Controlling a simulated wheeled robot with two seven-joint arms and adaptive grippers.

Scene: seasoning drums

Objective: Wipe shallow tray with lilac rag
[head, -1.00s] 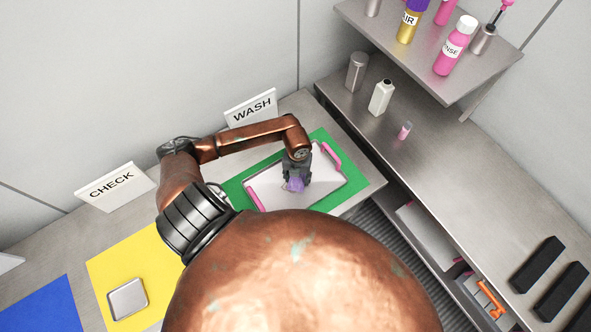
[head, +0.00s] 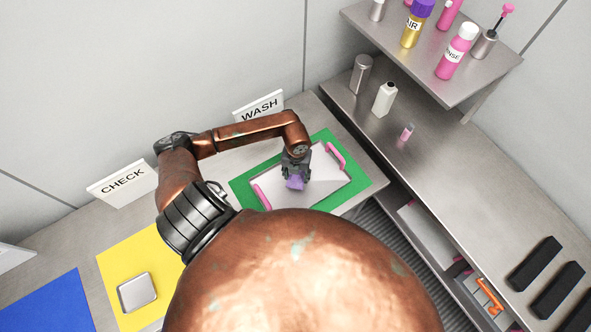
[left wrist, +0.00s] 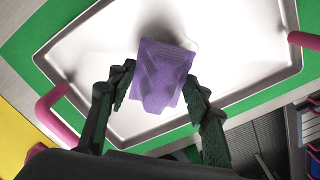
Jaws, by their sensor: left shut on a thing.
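The shallow tray (head: 325,180) is a pale metal tray with pink handles at two opposite ends. It lies on the green mat (head: 362,180) below the WASH sign, and fills much of the left wrist view (left wrist: 90,60). My left gripper (head: 296,176) is over the tray, shut on the lilac rag (head: 295,183). The rag (left wrist: 163,70) shows between and beyond the dark fingers in the left wrist view, over the tray's inner surface. I cannot tell whether it touches the tray. My right gripper is not in view.
A yellow mat (head: 125,265) with a small metal dish (head: 137,292) lies to the left, with a blue mat (head: 50,303) beyond. A shelf (head: 440,70) with bottles stands at the upper right. Black blocks (head: 535,263) lie on the right counter.

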